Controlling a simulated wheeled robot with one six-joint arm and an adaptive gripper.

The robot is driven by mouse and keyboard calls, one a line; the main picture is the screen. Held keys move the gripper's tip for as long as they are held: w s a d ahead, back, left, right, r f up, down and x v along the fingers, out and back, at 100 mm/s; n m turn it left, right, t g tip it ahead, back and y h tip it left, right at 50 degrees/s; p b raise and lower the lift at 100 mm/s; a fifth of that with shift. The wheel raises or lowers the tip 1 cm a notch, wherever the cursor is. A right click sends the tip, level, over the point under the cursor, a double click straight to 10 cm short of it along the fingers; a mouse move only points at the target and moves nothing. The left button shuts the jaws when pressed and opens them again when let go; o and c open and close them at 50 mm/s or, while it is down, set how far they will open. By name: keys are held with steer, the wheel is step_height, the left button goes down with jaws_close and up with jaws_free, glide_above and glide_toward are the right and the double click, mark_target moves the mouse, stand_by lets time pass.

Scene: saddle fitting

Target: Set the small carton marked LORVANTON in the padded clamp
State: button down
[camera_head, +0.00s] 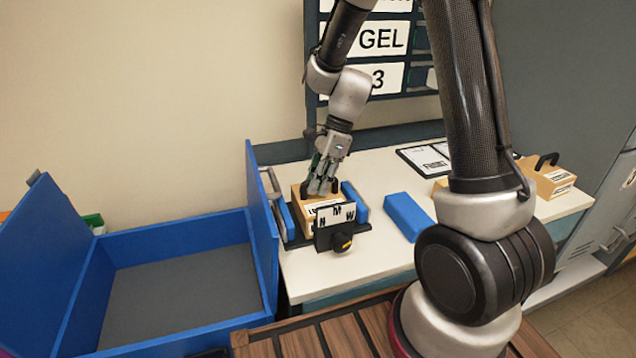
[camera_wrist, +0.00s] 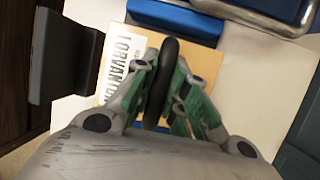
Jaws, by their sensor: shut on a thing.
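The small tan carton (camera_head: 301,196) has a white label and a black loop handle (camera_wrist: 160,85). In the wrist view its label reads LORVANTON (camera_wrist: 122,65). My gripper (camera_head: 321,188) is shut on the handle, its fingers on both sides of the loop in the wrist view (camera_wrist: 163,90). The padded clamp has a blue pad on the left (camera_head: 286,221) and another on the right (camera_head: 355,203). The carton is between these pads, behind a lettered front plate (camera_head: 337,214) with a dark knob. I cannot tell whether its bottom touches the clamp base.
A loose blue block (camera_head: 408,216) lies right of the clamp on the white table (camera_head: 375,258). Another carton with a handle (camera_head: 548,178) stands at the far right. A blue open bin (camera_head: 180,235) is left of the table. A labelled rack (camera_head: 385,60) stands behind.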

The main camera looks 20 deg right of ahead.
steer(key=c, duration=1.4)
jaws_free()
steer(key=shift+c, duration=0.2)
steer(key=v, duration=1.1)
steer(key=s+d+r+n+t+h, duration=0.1)
steer(key=s+d+r+n+t, duration=0.1)
steer(key=s+n, duration=0.4)
steer(key=s+d+r+n+t+h, duration=0.2)
steer(key=s+d+r+n, duration=0.2)
steer(key=s, duration=0.4)
steer(key=s+d+r+n+t+h, duration=0.1)
steer(key=s+d+r+n, duration=0.3)
steer(key=s+n, duration=0.3)
steer(key=shift+s+d+n+t, duration=0.4)
steer(key=shift+n, duration=0.3)
steer(key=shift+r, duration=0.1)
